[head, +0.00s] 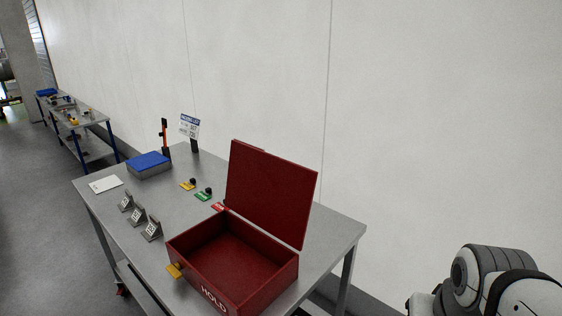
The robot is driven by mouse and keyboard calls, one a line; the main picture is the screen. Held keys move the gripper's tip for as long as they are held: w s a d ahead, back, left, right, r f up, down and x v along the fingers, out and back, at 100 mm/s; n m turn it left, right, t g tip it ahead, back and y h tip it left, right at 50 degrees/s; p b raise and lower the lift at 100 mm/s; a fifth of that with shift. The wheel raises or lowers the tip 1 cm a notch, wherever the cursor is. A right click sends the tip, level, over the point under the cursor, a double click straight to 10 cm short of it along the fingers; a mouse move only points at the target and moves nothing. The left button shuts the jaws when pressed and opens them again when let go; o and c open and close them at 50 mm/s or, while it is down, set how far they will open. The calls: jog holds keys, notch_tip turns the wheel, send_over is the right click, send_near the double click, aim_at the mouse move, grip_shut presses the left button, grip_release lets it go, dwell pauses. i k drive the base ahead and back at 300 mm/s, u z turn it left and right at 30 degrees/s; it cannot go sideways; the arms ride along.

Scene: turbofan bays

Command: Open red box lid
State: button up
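The red box (190,250) stands at the front right of the metal table, with "HOLD" written on its front wall. Its lid (270,195) is raised, standing up and leaning back slightly at the rear of the box. The inside looks empty. A yellow latch or tab (174,271) sticks out at the box's left front. My gripper is not in view; only a grey and white part of my arm shows at the lower right, apart from the box.
The metal table (330,228) also holds a blue-topped box (148,162), a white card (105,184), several small coded stands (151,231), colored tags with black knobs (203,196) and a sign (190,126). A white wall runs behind. Another table stands far left; grey floor is clear at left.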

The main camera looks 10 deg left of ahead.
aim_at(275, 194)
jog(key=z, duration=0.05)
jog(key=i, duration=1)
jog(key=u, duration=0.05)
